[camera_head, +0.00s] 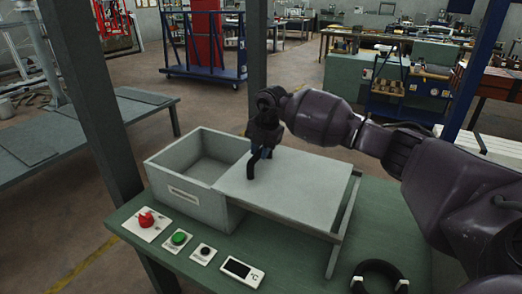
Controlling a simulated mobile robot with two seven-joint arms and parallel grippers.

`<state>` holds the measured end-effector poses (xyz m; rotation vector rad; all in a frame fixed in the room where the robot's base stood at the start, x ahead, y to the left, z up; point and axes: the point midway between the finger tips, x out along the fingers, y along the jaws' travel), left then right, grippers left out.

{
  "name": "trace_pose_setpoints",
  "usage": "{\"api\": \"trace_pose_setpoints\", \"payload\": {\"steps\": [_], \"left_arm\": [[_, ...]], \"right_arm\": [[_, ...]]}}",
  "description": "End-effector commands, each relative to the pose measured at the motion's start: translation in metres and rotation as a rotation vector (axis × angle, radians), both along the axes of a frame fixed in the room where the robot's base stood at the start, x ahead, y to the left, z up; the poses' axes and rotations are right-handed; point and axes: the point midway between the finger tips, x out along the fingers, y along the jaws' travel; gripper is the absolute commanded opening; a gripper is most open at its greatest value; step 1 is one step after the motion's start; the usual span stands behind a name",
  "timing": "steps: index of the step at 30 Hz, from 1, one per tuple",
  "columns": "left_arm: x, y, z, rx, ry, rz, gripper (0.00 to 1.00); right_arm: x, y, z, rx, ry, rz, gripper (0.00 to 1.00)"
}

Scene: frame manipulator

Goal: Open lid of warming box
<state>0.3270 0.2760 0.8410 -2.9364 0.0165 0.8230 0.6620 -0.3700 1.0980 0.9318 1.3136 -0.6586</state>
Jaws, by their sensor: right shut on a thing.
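The warming box (188,205) is a light grey, open-topped box on the green table. Its flat grey lid (290,188) lies to the right of the opening, supported by a frame on the right, and leaves the left part of the box uncovered. The lid's black handle (252,168) stands at the lid's left edge. My right gripper (260,153) comes in from the right and is shut on the handle; the fingers are small and dark here. My left gripper is not in view.
A red emergency button (146,219), a green button (179,238), a black button (204,252) and a temperature display (241,270) sit along the green table's front (130,222). A black ring-shaped thing (379,278) lies at the front right. A metal post stands at the left.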

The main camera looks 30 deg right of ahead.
Motion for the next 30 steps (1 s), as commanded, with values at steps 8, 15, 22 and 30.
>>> {"api": "trace_pose_setpoints", "payload": {"steps": [8, 15, 22, 30], "left_arm": [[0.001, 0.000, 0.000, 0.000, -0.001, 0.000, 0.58], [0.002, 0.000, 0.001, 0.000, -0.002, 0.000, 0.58], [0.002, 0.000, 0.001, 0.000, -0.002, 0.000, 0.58], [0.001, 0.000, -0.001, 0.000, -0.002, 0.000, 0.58]], "right_arm": [[0.001, -0.001, 0.003, -0.001, -0.006, -0.002, 0.00], [0.001, -0.001, 0.003, 0.000, -0.005, -0.002, 0.45], [0.001, 0.000, 0.001, -0.001, -0.003, -0.001, 0.48], [-0.002, -0.002, 0.017, 0.000, -0.005, -0.002, 0.48]]}}
